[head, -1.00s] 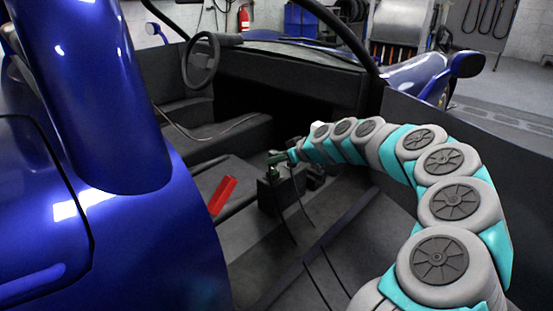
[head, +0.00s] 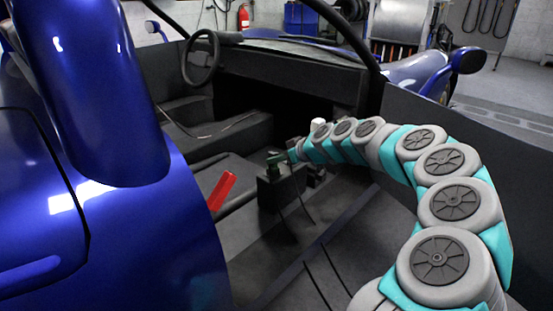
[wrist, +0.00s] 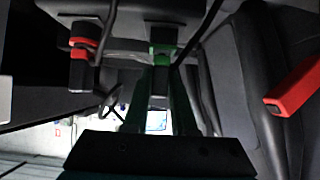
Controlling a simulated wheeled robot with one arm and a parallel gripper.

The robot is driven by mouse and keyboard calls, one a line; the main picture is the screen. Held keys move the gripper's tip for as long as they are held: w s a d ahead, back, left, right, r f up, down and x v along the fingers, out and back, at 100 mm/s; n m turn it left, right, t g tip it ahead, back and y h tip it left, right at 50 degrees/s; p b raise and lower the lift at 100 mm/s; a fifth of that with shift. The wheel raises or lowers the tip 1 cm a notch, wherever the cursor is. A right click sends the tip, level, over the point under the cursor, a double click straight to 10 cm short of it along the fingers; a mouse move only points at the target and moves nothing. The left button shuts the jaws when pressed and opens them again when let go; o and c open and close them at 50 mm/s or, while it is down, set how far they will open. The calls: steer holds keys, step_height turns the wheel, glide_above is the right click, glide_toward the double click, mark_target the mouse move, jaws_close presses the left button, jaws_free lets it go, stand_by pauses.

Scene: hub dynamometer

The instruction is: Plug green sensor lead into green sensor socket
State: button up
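The green sensor lead (wrist: 159,88) has a dark plug body with green at its far end. In the wrist view, my gripper (wrist: 162,76) has its two dark green fingers along both sides of this body, apparently closed on it. Green parts (wrist: 163,49) of plug and socket show together just beyond the fingertips; I cannot tell how deep the plug sits. The exact contact is too small to see there.
A red-banded connector (wrist: 83,45) with its own cable sits left of the green one in the wrist view. Thin cables hang to the floor. The blue car body (head: 130,230) and seats surround the arm.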

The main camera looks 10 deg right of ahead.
steer(key=o, duration=0.5)
steer(key=v, duration=0.8)
steer(key=s+a+r+g+p, duration=0.25)
steer(key=s+a, duration=0.35)
steer(key=s, duration=0.4)
steer(key=s+a+r+g+p, duration=0.2)
steer(key=s+a+r+g, duration=0.1)
steer(key=s+a, duration=0.55)
steer(key=s+d+f+m+g+h+p, duration=0.1)
steer(key=s+d+m+h, duration=0.1)
steer(key=s, duration=0.8)
steer(key=s+d+f+m+g+h+p, duration=0.2)
steer(key=s+d, duration=0.2)
steer(key=s, duration=0.6)
steer(key=s+d+f+m+g+h+p, duration=0.1)
steer(key=s+d+f+m+g+h, duration=0.1)
steer(key=s, duration=0.7)
steer(key=shift+s+d+m+h+p, duration=0.4)
steer(key=shift+d+m, duration=0.2)
steer(key=shift+d, duration=0.2)
